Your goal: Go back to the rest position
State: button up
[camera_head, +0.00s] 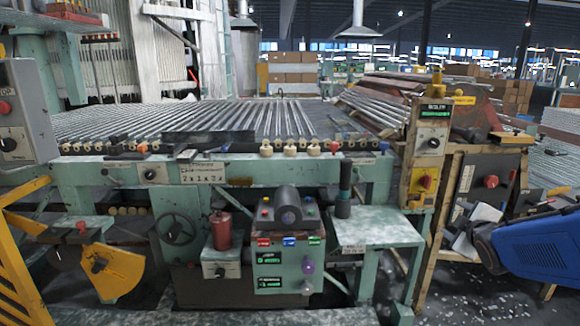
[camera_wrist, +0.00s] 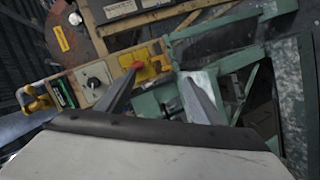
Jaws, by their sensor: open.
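My gripper (camera_wrist: 160,78) shows in the wrist view with its two grey fingers spread apart and nothing between them. Behind the fingers are a yellow plate with a red knob (camera_wrist: 152,64) and a panel with a dial (camera_wrist: 94,82). The fingers are hard to make out there. The gripper seems apart from the post, but the distance is unclear.
A green machine frame (camera_head: 110,172) carrying rows of glass tubes (camera_head: 230,118) fills the middle. A control box with coloured buttons (camera_head: 288,262) and a small green side table (camera_head: 375,230) stand in front. A yellow guard (camera_head: 118,270) is at lower left. The floor at lower right holds scattered pale bits.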

jog(key=s+a+f+m+g+y, duration=0.1)
jog(key=s+a+f+m+g, duration=0.1)
jog(key=s+a, duration=0.4)
jog(key=s+a+f+m+g+y, duration=0.1)
jog(key=s+a+m+g, duration=0.3)
jog(key=s, duration=0.9)
jog(key=s+a+f+m+g+y, duration=0.1)
jog(key=s+a+f+m+g, duration=0.2)
jog(key=s+a, duration=0.4)
jog(key=s+m, duration=0.1)
jog(key=s, duration=0.2)
jog(key=shift+s+a+f, duration=0.15)
jog(key=shift+a+f, duration=0.2)
jog(key=shift+f, duration=0.05)
